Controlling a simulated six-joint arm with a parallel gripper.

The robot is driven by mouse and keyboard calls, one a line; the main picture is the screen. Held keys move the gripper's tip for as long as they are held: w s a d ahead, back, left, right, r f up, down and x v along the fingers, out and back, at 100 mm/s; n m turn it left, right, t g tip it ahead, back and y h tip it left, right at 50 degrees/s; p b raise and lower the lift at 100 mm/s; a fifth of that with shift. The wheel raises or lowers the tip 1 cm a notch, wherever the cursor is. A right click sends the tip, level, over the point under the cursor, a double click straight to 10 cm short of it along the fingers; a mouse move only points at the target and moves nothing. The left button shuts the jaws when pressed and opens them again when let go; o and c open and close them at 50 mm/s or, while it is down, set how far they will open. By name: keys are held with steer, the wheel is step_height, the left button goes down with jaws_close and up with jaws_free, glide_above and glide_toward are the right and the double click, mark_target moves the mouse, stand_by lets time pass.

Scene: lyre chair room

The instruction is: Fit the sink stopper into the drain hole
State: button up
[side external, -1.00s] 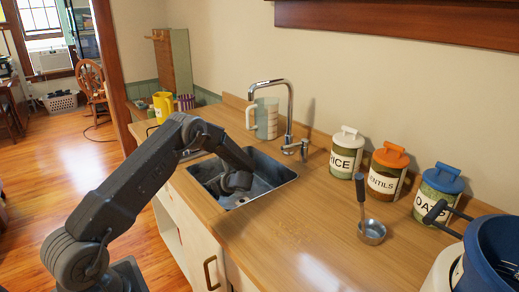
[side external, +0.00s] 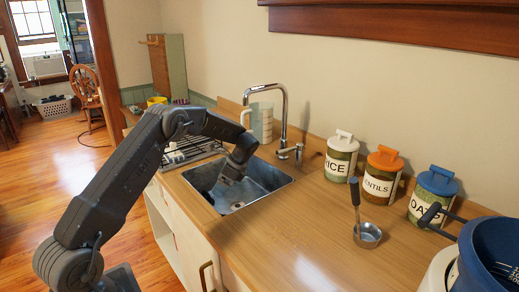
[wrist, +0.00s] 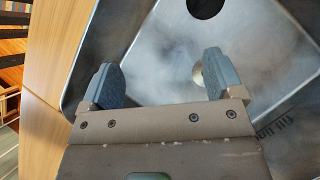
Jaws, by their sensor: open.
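The metal sink basin (side external: 262,190) is set into the wooden counter. In the wrist view, the dark round drain hole (wrist: 205,7) is at the top edge, partly cut off, and looks open. A small pale, rounded thing (wrist: 197,76), perhaps the stopper, shows on the basin floor below the hole in the picture, apart from it. My right finger partly covers it, so its full shape is hidden. My gripper (wrist: 160,75) is open above the basin, with nothing held between its fingers. In the side view my gripper (side external: 231,180) hangs inside the basin's outline.
A tall faucet (side external: 284,110) and a clear pitcher (side external: 264,122) stand behind the sink. A dish rack (side external: 190,150) is left of it. Rice (side external: 340,160), lentils (side external: 381,178) and oats (side external: 432,198) canisters and a ladle (side external: 367,234) are to the right.

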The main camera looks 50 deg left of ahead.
steer(key=w+d+r+n+t+h, duration=0.3)
steer(key=w+d+r+n+t, duration=0.1)
steer(key=r, duration=0.3)
steer(key=w+d+r+n+t+h, duration=0.3)
steer(key=w+d+r+n+t, duration=0.2)
steer(key=r, duration=0.2)
steer(key=shift+s+d+r, duration=0.1)
steer(key=shift+d, duration=0.05)
steer(key=s+d+r+y, duration=0.1)
steer(key=s+d+r, duration=0.9)
steer(key=s+d, duration=0.4)
steer(key=s+d+f+t, duration=0.1)
steer(key=s+d, duration=0.1)
steer(key=s, duration=0.7)
steer(key=s+d+f+y, duration=0.1)
steer(key=s+d, duration=0.2)
steer(key=s, duration=0.7)
steer(key=shift+s+f+t, duration=0.25)
steer(key=shift+f+t, duration=0.15)
